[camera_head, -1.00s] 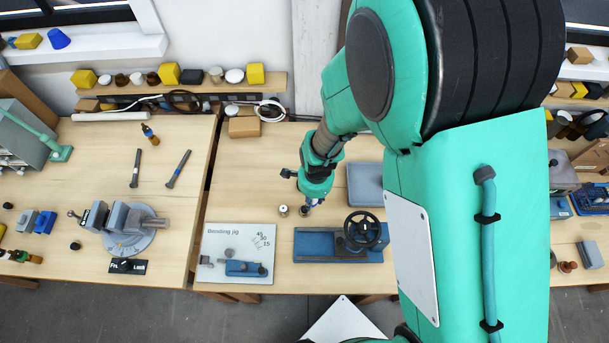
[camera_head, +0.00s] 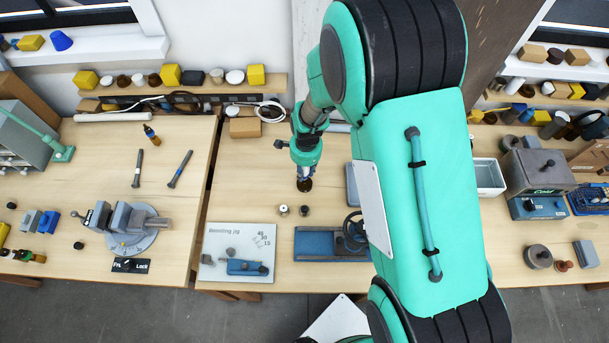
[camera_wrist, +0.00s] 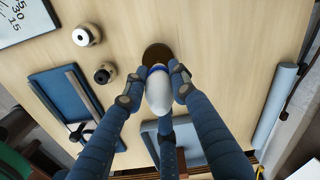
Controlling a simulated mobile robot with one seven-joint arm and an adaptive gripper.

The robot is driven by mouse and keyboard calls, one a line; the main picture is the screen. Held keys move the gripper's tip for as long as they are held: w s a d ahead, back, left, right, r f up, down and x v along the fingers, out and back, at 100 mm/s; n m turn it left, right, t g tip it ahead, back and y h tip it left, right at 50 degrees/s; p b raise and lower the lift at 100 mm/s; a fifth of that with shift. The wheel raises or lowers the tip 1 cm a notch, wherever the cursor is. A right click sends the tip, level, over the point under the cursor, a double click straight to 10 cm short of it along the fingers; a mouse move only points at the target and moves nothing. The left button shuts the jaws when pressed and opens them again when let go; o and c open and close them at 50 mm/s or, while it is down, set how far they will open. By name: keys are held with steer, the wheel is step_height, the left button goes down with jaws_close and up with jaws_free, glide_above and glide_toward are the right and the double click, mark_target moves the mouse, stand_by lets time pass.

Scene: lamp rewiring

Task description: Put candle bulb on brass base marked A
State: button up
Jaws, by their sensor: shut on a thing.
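My gripper (camera_wrist: 154,80) is shut on a white candle bulb (camera_wrist: 159,95) with a blue band. In the head view my gripper (camera_head: 304,172) points down over the bench, and the bulb is hard to make out there. A dark brown round piece (camera_wrist: 156,54) shows just beyond the bulb's banded end; it also shows below the gripper in the head view (camera_head: 304,185). I cannot tell whether the bulb touches it. Two small round bases, one pale (camera_wrist: 87,34) and one dark (camera_wrist: 104,73), stand nearby. No letter A is readable on any piece.
A blue vise-like tool with a handwheel (camera_head: 330,243) and the bending jig board (camera_head: 238,235) lie at the bench front. A cardboard box (camera_head: 245,128) and a coiled cable (camera_head: 270,110) are behind. Bare bench lies left of my gripper.

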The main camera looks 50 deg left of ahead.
mark_target(305, 176)
steer(key=shift+f, duration=0.1)
steer(key=shift+f+p, duration=0.35)
steer(key=shift+f, duration=1.3)
steer(key=shift+f, duration=0.15)
steer(key=o, duration=1.1)
steer(key=shift+c, duration=0.2)
steer(key=shift+r, duration=0.2)
steer(key=shift+d+r+b, duration=0.15)
steer(key=shift+r+b, duration=0.25)
steer(key=shift+r, duration=2.6)
steer(key=shift+d+r+b, duration=0.15)
steer(key=shift+r+b, duration=0.25)
steer(key=shift+r, duration=2.55)
steer(key=shift+r, duration=0.1)
